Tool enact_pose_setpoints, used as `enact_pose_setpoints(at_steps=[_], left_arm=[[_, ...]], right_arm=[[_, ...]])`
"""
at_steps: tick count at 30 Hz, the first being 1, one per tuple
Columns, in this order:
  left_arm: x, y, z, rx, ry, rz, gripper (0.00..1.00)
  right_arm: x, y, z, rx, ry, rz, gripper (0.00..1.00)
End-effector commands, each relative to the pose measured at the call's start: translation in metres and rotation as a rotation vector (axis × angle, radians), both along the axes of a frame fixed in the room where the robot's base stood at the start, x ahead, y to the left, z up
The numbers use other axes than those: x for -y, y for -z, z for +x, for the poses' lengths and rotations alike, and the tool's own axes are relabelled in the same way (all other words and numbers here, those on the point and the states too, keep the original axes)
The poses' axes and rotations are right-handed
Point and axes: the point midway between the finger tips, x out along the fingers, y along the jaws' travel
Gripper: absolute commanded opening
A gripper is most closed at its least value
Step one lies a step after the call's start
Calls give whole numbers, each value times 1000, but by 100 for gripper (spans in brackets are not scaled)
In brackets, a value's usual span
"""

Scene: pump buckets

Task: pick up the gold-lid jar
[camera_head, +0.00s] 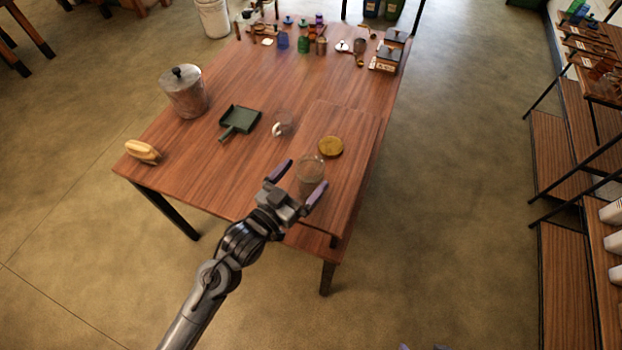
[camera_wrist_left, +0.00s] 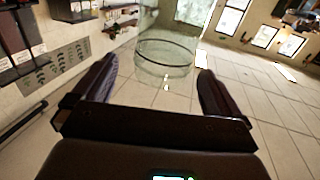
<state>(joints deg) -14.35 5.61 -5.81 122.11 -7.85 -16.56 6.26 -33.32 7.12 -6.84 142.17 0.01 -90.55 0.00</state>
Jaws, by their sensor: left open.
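A clear glass jar (camera_head: 311,172) stands on the wooden board (camera_head: 345,115) at the table's near right. A round gold lid (camera_head: 331,146) shows just behind it to the right; I cannot tell whether it touches the jar. My left gripper (camera_head: 303,182) is open, with one finger on each side of the jar in the head view. In the left wrist view the see-through jar (camera_wrist_left: 167,62) is ahead, between and beyond the fingertips (camera_wrist_left: 160,85). Contact is not visible. Only small dark tips, likely of my right gripper (camera_head: 422,347), show at the bottom edge.
A glass mug (camera_head: 282,124) and a green dustpan (camera_head: 240,121) are left of the board. Several small jars and utensils crowd the table's far end. Shelves (camera_head: 570,150) stand at the right.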

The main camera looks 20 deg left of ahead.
Motion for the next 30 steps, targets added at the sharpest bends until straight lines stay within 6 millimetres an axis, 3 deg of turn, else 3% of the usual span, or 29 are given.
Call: enact_pose_setpoints(at_steps=[7,18,27,30], left_arm=[[3,-1,13,1,0,-1,100],[12,0,54,1,1,0,100],[13,1,57,0,0,0,100],[13,1,57,0,0,0,86]], right_arm=[[-2,-2,0,1,3,6,100],[-2,-8,1,2,4,9,100],[-1,-8,1,1,2,4,100],[0,-8,1,1,-1,0,100]])
